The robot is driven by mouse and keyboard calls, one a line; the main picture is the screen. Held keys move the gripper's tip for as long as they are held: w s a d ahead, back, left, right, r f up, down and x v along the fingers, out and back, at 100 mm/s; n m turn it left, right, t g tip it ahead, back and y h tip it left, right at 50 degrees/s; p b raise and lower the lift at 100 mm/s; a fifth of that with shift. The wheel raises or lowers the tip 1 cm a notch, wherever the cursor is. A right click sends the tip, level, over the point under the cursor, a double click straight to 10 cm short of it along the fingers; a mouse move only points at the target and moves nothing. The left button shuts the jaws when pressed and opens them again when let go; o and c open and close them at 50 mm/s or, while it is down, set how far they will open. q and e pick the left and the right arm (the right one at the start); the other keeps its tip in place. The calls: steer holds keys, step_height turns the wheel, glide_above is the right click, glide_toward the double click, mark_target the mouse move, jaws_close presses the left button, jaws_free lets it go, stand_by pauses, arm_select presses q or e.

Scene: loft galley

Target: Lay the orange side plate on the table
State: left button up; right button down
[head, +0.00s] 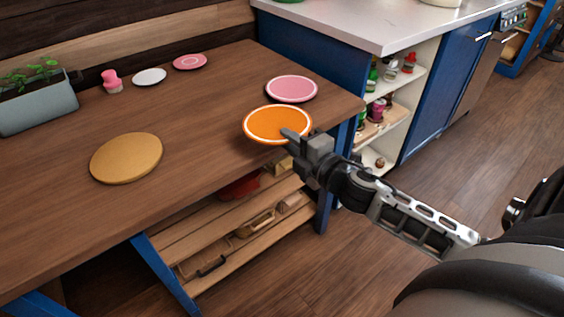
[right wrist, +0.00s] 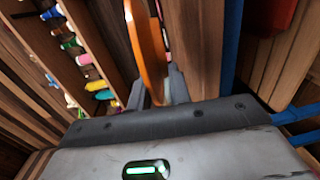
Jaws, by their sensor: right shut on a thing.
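The orange side plate (head: 272,123) has a pale ring near its rim and shows face-up in the head view, at the right front edge of the wooden table (head: 75,220). My right gripper (head: 291,136) is shut on the plate's near right rim. In the right wrist view the plate (right wrist: 147,45) shows edge-on between the fingers of the gripper (right wrist: 160,88). I cannot tell whether the plate touches the table top or is held just above it. My left gripper is not in view.
A pink plate (head: 292,89) lies just behind the orange plate. A round tan board (head: 127,157), a planter (head: 38,103), a pink item (head: 112,81), a white saucer (head: 149,77) and another pink plate (head: 190,62) stand farther left. The table's middle is clear.

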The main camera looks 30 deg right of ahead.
steer(key=f, duration=0.1)
steer(key=a+f+b, duration=0.1)
steer(key=f, duration=0.1)
steer(key=w+f+b, duration=0.1)
steer(key=f, duration=0.1)
steer(key=shift+a+f, duration=0.1)
steer(key=shift+a, duration=0.2)
steer(key=c, duration=1.3)
jaws_free()
